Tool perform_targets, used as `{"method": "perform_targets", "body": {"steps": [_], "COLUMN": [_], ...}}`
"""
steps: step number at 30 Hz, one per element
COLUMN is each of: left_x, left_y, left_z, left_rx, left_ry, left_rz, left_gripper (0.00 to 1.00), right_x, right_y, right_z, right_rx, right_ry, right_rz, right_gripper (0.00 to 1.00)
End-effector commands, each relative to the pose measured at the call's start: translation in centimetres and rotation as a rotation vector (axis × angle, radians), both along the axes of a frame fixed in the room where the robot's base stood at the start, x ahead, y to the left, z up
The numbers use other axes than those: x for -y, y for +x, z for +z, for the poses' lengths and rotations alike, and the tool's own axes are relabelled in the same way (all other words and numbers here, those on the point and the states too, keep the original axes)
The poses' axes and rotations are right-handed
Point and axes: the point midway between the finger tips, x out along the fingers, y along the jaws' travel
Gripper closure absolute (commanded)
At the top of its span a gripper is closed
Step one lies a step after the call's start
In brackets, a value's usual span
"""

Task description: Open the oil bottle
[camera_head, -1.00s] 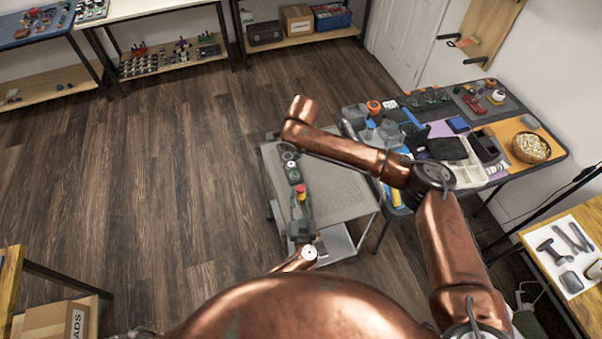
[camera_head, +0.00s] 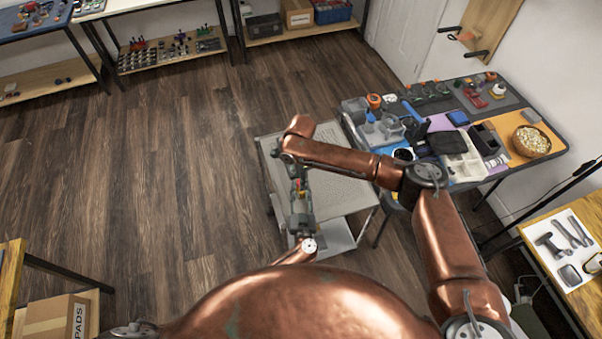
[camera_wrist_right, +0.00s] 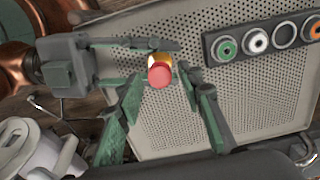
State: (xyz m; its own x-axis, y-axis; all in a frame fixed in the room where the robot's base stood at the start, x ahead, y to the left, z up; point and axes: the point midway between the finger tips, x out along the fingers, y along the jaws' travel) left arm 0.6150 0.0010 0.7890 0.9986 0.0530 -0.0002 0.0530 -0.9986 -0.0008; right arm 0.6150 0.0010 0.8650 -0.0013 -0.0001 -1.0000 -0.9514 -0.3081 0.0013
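The oil bottle (camera_wrist_right: 160,72), with a red cap and a bit of yellow body, shows in the right wrist view; the cap faces the camera. My left gripper (camera_wrist_right: 152,62) comes from the left there, with its fingers shut around the bottle. My right gripper (camera_wrist_right: 160,85) is open, its two green fingers on either side of the cap with gaps visible. In the head view, my left gripper (camera_head: 300,205) is above the grey cart (camera_head: 345,195) and my right gripper (camera_head: 295,172) is just beyond it. The bottle is mostly hidden there.
The cart's perforated top lies below both grippers; a panel with coloured rings (camera_wrist_right: 262,38) is on it. A crowded table (camera_head: 555,145) with a bowl (camera_head: 531,141) stands right of the cart. A tool table (camera_head: 590,290) is at lower right. Open floor lies left.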

Motion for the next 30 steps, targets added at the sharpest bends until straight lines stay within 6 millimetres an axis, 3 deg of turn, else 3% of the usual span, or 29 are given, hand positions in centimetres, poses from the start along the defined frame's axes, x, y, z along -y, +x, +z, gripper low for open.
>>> {"method": "perform_targets", "body": {"steps": [11,26,30], "left_x": [0.00,0.01,0.01], "left_y": [0.00,0.00,0.00], "left_z": [0.01,0.01,0.01], "left_rx": [0.000,0.000,0.000], "left_ry": [0.000,0.000,0.000], "left_rz": [0.000,0.000,0.000], "left_gripper": [1.00,1.00,1.00], "right_x": [0.03,0.03,0.04], "right_y": [0.00,0.03,0.04], "right_z": [-0.62,-0.58,-0.57], "right_rx": [0.000,0.001,0.001], "right_ry": [-0.001,-0.001,-0.001], "right_rz": [0.000,0.000,0.000], "right_gripper": [0.66,1.00,1.00]}}
